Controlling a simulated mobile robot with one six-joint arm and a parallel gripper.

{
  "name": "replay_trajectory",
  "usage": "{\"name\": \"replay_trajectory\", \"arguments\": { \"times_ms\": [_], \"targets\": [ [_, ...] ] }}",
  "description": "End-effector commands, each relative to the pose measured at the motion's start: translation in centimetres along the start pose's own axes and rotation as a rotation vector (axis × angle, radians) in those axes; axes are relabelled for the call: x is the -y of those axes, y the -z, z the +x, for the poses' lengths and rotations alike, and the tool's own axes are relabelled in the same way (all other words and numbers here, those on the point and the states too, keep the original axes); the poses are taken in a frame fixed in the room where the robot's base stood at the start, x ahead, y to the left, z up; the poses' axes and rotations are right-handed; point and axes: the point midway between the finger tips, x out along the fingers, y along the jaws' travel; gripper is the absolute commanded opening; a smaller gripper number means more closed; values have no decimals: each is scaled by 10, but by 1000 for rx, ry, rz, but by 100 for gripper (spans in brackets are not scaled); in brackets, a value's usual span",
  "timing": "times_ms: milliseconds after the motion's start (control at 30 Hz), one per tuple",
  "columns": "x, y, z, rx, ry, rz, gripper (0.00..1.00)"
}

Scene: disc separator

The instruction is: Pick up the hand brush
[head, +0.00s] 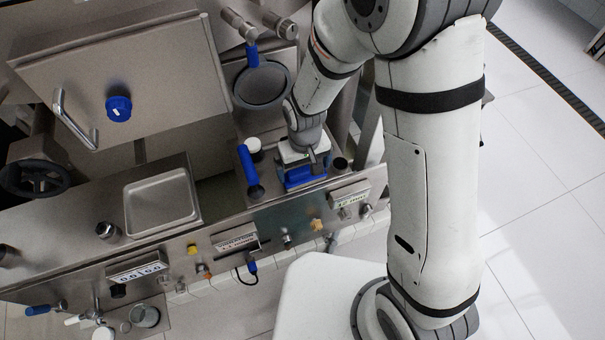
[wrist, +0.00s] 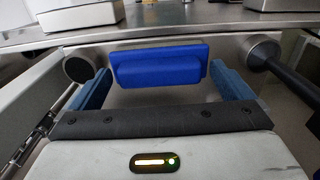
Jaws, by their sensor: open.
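The hand brush appears as a blue block (wrist: 160,65) with a wider flat back in the wrist view. It lies ahead of my gripper (wrist: 165,88), in line with the space between the two blue fingertips. My gripper is open, with one fingertip near each end of the block. I cannot tell whether either fingertip touches it. In the head view my gripper (head: 303,160) is low over the right part of the steel bench, with blue showing just beneath it. My wrist hides much of that spot, and no bristles show.
A blue handle (head: 248,165) with a dark round end is just left of my gripper in the head view. A white-capped container (head: 253,145) is beside it. A steel tray (head: 161,202) sits farther left. Labelled panels and knobs line the bench front (head: 235,240).

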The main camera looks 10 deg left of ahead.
Motion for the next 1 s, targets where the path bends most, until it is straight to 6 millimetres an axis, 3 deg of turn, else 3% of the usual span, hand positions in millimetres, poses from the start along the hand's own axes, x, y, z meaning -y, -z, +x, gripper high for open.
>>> {"name": "replay_trajectory", "arguments": {
  "times_ms": [67,633,867,1000],
  "targets": [
    [0,0,0,0,0,0,100],
    [0,0,-1,-1,0,-1,53],
    [1,1,-4,-3,0,-2,53],
    [1,2,-19,-7,0,-2,53]
  ]
}}
